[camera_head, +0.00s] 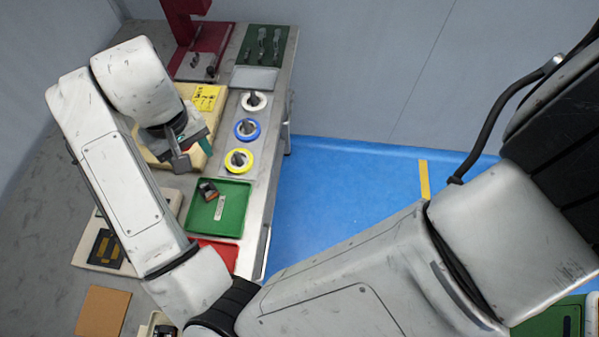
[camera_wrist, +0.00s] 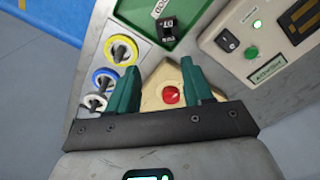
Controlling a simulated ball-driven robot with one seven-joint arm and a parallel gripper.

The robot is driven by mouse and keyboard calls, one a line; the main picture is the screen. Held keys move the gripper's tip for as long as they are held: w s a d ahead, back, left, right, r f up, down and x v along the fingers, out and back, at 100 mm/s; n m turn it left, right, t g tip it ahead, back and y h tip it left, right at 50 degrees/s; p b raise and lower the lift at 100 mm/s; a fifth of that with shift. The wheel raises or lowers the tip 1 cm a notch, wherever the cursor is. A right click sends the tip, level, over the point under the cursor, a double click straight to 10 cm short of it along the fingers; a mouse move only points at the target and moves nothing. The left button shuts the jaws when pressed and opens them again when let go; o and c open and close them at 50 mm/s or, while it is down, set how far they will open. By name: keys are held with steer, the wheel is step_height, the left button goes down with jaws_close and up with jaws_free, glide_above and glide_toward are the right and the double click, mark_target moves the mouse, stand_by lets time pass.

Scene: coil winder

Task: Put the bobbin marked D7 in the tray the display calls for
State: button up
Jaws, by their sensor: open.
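A small dark bobbin (camera_wrist: 167,28) with a white mark that looks like D7 shows at the top of the wrist view. It lies in the green tray (camera_head: 232,190), near its far left side in the head view (camera_head: 208,191). A red tray (camera_head: 228,252) is partly hidden behind my arm. My gripper (camera_wrist: 160,68) is open and empty, its teal fingers apart above a beige box with a red button (camera_wrist: 171,95). The bobbin is beyond the fingertips. A dark display panel with yellow marks (camera_head: 106,249) is on the left; I cannot read it.
White (camera_head: 254,101), blue (camera_head: 246,129) and yellow (camera_head: 239,160) spools stand in a row along the bench's right edge. A yellow sign (camera_head: 207,97) and a red machine (camera_head: 196,45) are farther back. A brown pad (camera_head: 103,311) lies at the front left.

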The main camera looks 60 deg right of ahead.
steer(key=s+d+f+n+t+h, duration=0.1)
steer(key=s+d+f+h, duration=0.15)
steer(key=d, duration=0.55)
steer(key=s+d+f+n+t+h, duration=0.1)
steer(key=s+d, duration=0.2)
steer(key=d, duration=0.5)
steer(key=s+a+f+n+y, duration=0.1)
steer(key=s+a+f, duration=0.2)
steer(key=s, duration=0.3)
steer(key=s+a+f+n+y, duration=0.1)
steer(key=s+a+f, duration=0.2)
steer(key=s+f, duration=0.2)
steer(key=s+a+f+g+y, duration=0.1)
steer(key=s+a+f, duration=0.3)
steer(key=s, duration=0.2)
steer(key=shift+s+n+y, duration=0.35)
steer(key=shift+s+n, duration=0.05)
